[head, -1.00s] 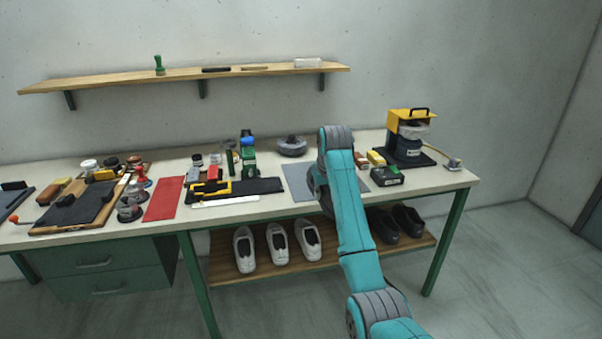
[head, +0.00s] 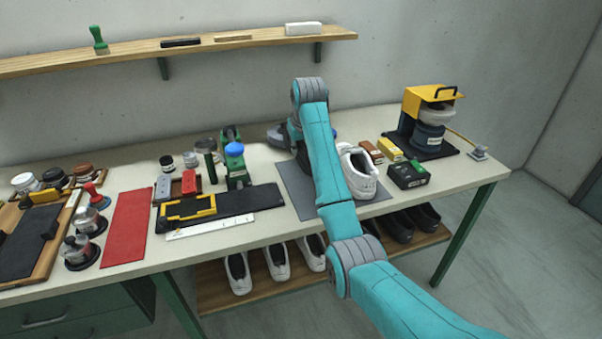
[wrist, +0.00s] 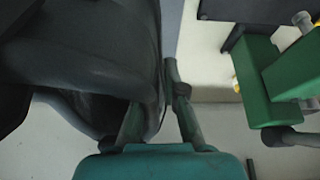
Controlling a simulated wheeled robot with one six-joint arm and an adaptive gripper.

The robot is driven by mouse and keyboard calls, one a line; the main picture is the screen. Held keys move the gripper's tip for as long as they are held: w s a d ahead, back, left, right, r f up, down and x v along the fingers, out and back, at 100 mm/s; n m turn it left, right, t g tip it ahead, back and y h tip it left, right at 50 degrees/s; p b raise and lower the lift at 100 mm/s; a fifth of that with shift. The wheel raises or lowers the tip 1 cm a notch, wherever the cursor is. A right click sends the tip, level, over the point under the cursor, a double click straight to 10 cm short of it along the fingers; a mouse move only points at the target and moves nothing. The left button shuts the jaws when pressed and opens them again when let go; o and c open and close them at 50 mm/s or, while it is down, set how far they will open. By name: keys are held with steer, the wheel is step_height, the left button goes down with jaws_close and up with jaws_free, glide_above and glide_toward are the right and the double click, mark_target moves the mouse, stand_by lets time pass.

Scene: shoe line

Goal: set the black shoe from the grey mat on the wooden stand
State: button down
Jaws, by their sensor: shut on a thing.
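The black shoe (wrist: 85,65) fills the left of the wrist view. My gripper (wrist: 158,105) is shut on its upper edge, with one finger inside the opening and one outside. In the head view my arm hides the gripper and this shoe. The grey mat (head: 292,188) lies on the bench, partly behind my arm. A wooden board with a black pad (head: 64,222), at the far left of the bench, looks like the wooden stand; it is cut off by the picture edge.
A white shoe (head: 362,186) stands right of my arm. Green equipment (wrist: 262,80) is close to the right of my gripper in the wrist view. A red mat (head: 128,228), a black mat (head: 240,203) and jars lie leftward. A yellow-topped machine (head: 428,118) stands right.

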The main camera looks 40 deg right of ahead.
mark_target(303, 165)
steer(key=shift+f, duration=4.8)
steer(key=shift+f, duration=0.15)
steer(key=c, duration=1.3)
jaws_free()
steer(key=shift+o, duration=0.2)
steer(key=v, duration=1.2)
